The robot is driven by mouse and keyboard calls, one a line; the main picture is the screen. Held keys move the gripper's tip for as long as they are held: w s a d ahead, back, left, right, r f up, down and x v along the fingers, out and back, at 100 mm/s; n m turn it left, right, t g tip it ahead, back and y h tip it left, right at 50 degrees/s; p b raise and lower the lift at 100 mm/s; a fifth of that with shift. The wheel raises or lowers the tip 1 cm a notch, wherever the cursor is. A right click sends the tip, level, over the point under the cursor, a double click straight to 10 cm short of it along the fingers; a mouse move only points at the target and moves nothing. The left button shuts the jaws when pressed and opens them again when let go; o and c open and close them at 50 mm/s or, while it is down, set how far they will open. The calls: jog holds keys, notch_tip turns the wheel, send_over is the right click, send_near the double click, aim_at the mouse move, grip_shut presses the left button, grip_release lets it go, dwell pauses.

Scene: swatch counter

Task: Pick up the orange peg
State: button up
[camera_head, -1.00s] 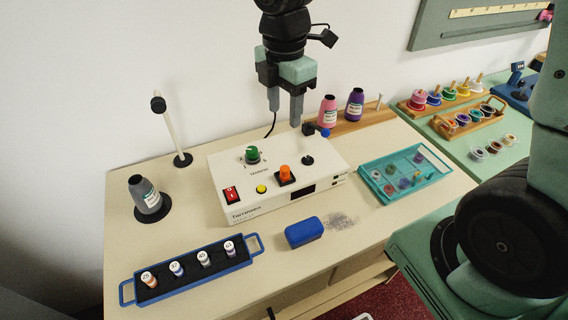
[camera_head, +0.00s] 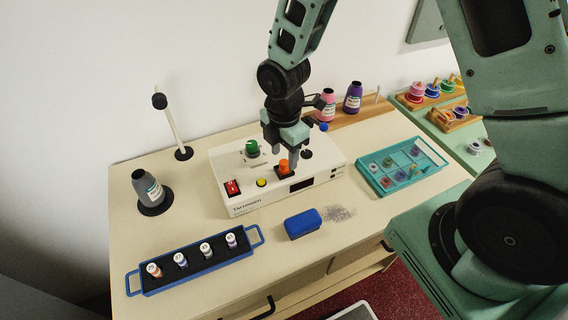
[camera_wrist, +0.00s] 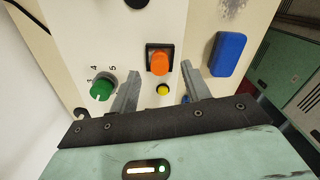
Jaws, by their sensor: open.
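The orange peg (camera_head: 283,167) stands in a dark square socket on top of the white control box (camera_head: 250,200). It also shows in the wrist view (camera_wrist: 159,62), just beyond my fingertips and roughly between them. My gripper (camera_head: 285,160) is over the box close to the peg, with its fingers pointing down. In the wrist view the two fingers (camera_wrist: 160,80) are apart with nothing held between them. I cannot tell from the head view whether a finger touches the peg.
A green knob (camera_head: 251,147), a red switch (camera_head: 232,187) and a yellow button (camera_wrist: 163,89) sit near the peg. A blue block (camera_head: 303,224) lies in front of the box. A teal tray (camera_head: 430,170) stands right, a blue vial rack (camera_head: 215,262) front left.

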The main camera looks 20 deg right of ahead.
aim_at(284, 162)
jog(key=shift+f, duration=1.25)
grip_shut()
jog(key=shift+r, duration=0.1)
notch_tip(284, 162, up, 10)
jog(key=b, duration=0.1)
